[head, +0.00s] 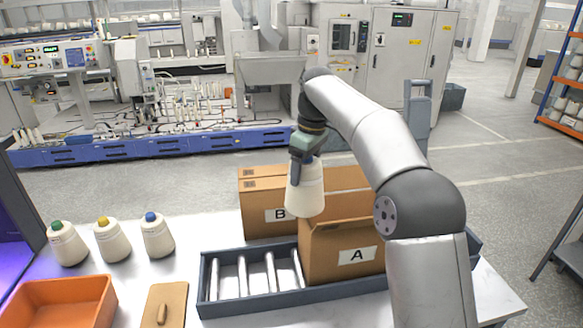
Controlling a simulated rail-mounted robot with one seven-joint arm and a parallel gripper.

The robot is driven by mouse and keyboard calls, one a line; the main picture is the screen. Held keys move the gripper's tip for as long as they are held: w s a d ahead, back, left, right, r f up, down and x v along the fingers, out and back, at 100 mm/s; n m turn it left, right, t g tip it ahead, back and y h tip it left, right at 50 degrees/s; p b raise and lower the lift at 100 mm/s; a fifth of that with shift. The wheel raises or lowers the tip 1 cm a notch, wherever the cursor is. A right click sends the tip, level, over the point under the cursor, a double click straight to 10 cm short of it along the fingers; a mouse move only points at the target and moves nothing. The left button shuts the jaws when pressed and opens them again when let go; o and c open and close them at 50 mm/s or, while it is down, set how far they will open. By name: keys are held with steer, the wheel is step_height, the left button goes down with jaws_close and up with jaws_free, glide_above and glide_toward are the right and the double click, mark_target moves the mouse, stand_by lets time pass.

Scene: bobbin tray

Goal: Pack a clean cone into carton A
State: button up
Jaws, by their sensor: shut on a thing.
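My gripper (303,149) is shut on a white cone (305,192) and holds it upright in the air by its top. The cone is in front of carton B (262,188) in the picture and just above the left end of carton A (346,262). Carton A is a brown box with a white label, standing in the grey roller tray (240,306). Part of carton A's right side is hidden behind my arm. The inside of carton A cannot be seen. I cannot tell whether the cone touches the carton.
Three cones stand on the table at left, with green (66,244), yellow (111,239) and blue (157,236) tips. An orange bin (62,292) and a brown board with a handle (164,308) lie at front left. Bare rollers show left of carton A.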

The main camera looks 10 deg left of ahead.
steer(key=w+d, duration=0.3)
steer(key=d, duration=0.4)
step_height(320, 180, down, 22)
steer(key=b, duration=1.2)
steer(key=shift+s+a+f, duration=0.15)
steer(key=o, duration=1.6)
steer(key=shift+c, duration=0.2)
step_height(320, 180, up, 17)
steer(key=d+p, duration=0.1)
steer(key=d, duration=0.1)
steer(key=shift+s, duration=0.35)
